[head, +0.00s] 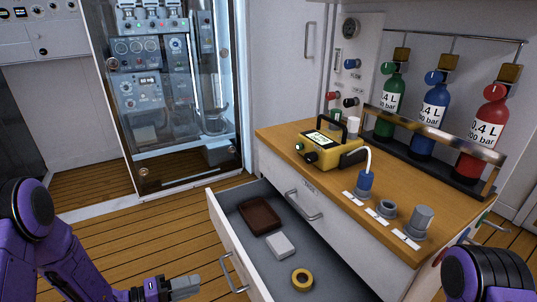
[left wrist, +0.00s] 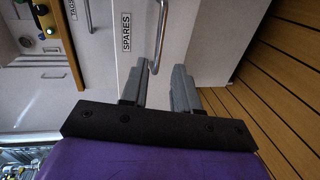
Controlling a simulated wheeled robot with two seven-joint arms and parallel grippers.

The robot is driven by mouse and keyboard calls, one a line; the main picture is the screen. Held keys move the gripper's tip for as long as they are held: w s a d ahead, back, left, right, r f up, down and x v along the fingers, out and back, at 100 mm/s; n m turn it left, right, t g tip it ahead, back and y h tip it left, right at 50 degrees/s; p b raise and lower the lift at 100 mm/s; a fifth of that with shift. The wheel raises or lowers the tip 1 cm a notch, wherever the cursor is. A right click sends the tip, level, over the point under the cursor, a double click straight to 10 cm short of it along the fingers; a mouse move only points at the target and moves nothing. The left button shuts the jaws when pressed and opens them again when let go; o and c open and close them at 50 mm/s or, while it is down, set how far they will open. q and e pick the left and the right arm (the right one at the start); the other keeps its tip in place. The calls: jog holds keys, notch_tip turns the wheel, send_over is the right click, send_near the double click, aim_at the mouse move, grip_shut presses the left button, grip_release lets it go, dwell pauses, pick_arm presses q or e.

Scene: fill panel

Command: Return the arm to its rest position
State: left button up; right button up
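My left arm comes in from the left in the head view. Its gripper (head: 188,286) is low at the bottom edge, just left of the open drawer's front. In the left wrist view the two grey fingers (left wrist: 160,84) stand apart with nothing between them. Behind them is a white drawer front with a "SPARES" label and a metal handle (left wrist: 162,38); the gripper does not close on it. Part of my right arm (head: 488,275) shows at the lower right; its gripper is out of view.
The open drawer (head: 226,232) holds a brown tray (head: 259,216), a white block (head: 280,245) and a yellow ring (head: 302,279). A wooden counter (head: 290,133) carries a yellow device (head: 330,148), a blue fitting (head: 366,181) and gas bottles (head: 434,120). Clear floor lies left of the drawer.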

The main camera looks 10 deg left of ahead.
pick_arm(q)
jog(key=s+a+f+y, duration=0.2)
jog(key=a+f+y, duration=0.2)
jog(key=f+y, duration=0.6)
jog(key=s+d+f+g+y, duration=0.1)
jog(key=s+f+g+y, duration=0.2)
jog(key=s, duration=0.7)
jog(key=s+f+g+y, duration=0.3)
jog(key=s+g, duration=0.1)
jog(key=s, duration=0.6)
notch_tip(320, 180, up, 17)
jog(key=p, duration=1.7)
jog(key=shift+s, duration=0.25)
